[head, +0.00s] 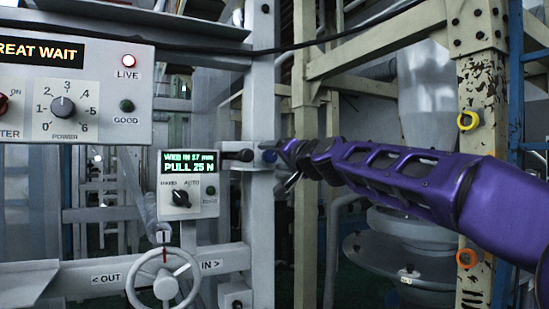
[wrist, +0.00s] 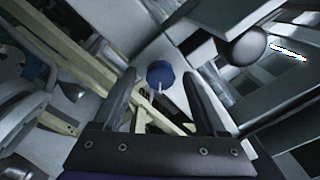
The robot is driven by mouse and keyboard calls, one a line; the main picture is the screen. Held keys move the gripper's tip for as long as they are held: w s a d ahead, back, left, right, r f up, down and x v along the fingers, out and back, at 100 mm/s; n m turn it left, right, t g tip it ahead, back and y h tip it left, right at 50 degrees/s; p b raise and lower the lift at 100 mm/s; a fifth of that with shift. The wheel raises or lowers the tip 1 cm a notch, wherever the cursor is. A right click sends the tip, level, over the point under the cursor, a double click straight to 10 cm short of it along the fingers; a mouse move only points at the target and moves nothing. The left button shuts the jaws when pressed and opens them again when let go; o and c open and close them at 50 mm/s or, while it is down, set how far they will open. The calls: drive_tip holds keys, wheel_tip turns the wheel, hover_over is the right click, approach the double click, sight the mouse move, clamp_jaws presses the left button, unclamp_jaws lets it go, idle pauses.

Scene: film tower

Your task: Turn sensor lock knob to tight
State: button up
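A round blue knob (wrist: 160,74) with a white pointer line sits on a pale grey post in the wrist view. It looks like the lock knob, though I can read no label on it. It also shows, small, in the head view (head: 269,156). The white line points down in the wrist picture. My gripper (wrist: 159,78) is open, with one dark finger on each side of the knob in the picture. The gap between the fingers looks empty, and I see no contact with the knob. In the head view my gripper (head: 284,168) is just right of the knob.
A black ball-ended lever (head: 240,155) stands close left of the knob; its ball (wrist: 243,47) is near the right finger. A display box (head: 188,184) reads "PULL 25 N". Below it is a handwheel (head: 165,284). A power panel (head: 88,97) is at upper left.

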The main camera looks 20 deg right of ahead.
drive_tip(key=shift+s, duration=0.1)
drive_tip(key=shift+s+d, duration=0.15)
drive_tip(key=shift+s, duration=0.35)
drive_tip(key=s+b, duration=0.2)
drive_tip(key=s, duration=1.4)
drive_tip(key=shift+d+f, duration=0.15)
drive_tip(key=shift+f, duration=0.2)
